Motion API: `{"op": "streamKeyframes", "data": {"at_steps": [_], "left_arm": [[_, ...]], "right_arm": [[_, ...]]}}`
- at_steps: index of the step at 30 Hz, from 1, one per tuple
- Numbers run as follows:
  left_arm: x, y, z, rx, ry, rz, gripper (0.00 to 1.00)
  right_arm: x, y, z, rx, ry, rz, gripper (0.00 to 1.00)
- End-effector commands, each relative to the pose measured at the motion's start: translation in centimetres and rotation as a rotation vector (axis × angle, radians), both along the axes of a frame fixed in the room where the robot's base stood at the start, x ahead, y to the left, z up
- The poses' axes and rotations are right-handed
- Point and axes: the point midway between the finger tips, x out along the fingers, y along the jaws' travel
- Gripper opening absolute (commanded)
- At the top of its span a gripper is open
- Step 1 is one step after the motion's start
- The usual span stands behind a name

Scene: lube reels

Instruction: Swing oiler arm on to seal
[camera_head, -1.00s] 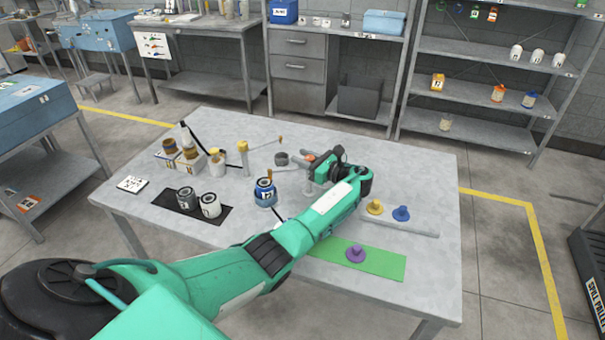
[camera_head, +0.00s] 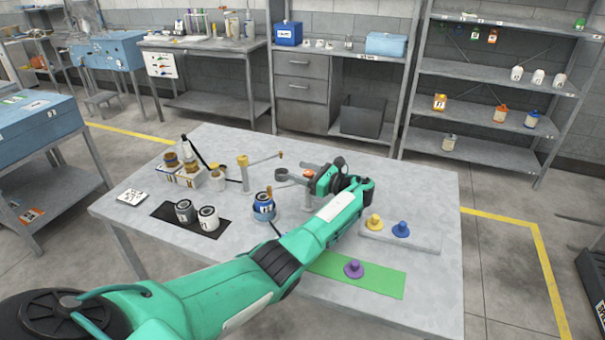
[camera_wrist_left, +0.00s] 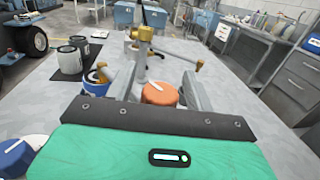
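The oiler stand (camera_head: 244,178) is a post with a yellow head near the back of the table. Its thin oiler arm (camera_head: 264,159) reaches right to a small yellow-brown tip; it also shows in the left wrist view (camera_wrist_left: 175,55), beyond my fingers. My left gripper (camera_head: 298,178) is over the table, right of the post. In the left wrist view its grey fingers (camera_wrist_left: 162,88) are apart, with an orange round-topped piece (camera_wrist_left: 160,94) showing between them. I cannot tell whether that piece is the seal. The arm tip is apart from my fingers. My right gripper is not in view.
A blue-collared can (camera_head: 263,206) stands left of my arm. Two cans (camera_head: 208,219) sit on a black mat. Yellow (camera_head: 374,223) and blue (camera_head: 401,230) knobs stand on a grey plate, and a purple knob (camera_head: 354,269) on a green mat (camera_head: 385,279).

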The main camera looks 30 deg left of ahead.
Motion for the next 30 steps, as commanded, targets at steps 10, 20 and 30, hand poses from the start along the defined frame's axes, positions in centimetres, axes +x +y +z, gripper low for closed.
{"op": "streamKeyframes", "data": {"at_steps": [10,20,30], "left_arm": [[0.0,-0.6,-0.2,0.0,0.002,-0.001,0.53],[0.5,-7.0,-0.4,-0.001,0.0,-0.004,0.53],[0.9,-12.9,-0.2,0.0,0.001,-0.001,0.53]], "right_arm": [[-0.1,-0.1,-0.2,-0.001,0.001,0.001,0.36],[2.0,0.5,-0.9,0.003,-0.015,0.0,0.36],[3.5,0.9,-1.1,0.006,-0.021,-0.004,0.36]]}}
